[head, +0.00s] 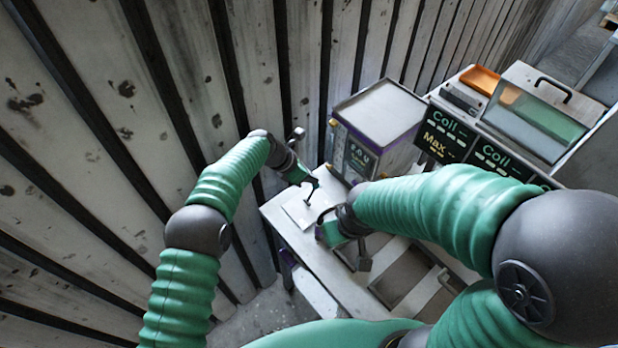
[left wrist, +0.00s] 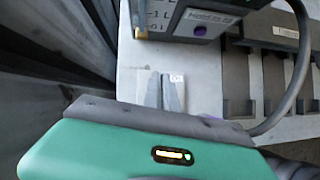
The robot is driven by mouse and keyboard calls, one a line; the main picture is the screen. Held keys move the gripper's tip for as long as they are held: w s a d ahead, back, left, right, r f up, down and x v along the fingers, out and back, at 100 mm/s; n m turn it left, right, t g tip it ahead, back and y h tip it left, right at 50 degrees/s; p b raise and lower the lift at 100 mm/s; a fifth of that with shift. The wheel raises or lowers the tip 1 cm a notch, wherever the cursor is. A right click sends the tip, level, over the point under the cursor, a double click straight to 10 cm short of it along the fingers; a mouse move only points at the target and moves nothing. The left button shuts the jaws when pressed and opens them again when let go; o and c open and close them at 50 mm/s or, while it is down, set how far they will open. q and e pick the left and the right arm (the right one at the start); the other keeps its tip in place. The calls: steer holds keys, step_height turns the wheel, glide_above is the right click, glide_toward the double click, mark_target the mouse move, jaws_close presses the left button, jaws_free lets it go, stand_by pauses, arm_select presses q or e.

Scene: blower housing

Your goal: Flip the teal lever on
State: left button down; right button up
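My left gripper (head: 308,181) reaches down over the left end of the white bench, above a pale plate (head: 297,213). In the left wrist view its two grey fingers (left wrist: 163,92) are close together, with nothing seen between them. A small dark teal-blue piece (head: 313,191) shows at the fingertips in the head view. It may be the lever, but I cannot tell it from the gripper, nor whether they touch. No teal lever is clear in the left wrist view. My right gripper (head: 326,226) is low over the bench, right of the left one; its fingers are unclear.
A grey box with purple edges (head: 384,108) stands close behind the grippers; its front (left wrist: 195,18) fills the top of the left wrist view. Panels with green writing (head: 447,130) and an orange bin (head: 480,79) stand right. Recessed trays (head: 408,275) lie in front.

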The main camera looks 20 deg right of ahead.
arm_select(q)
steer(key=shift+s+d, duration=0.1)
steer(key=shift+d, duration=0.05)
arm_select(e)
steer(key=shift+s, duration=0.1)
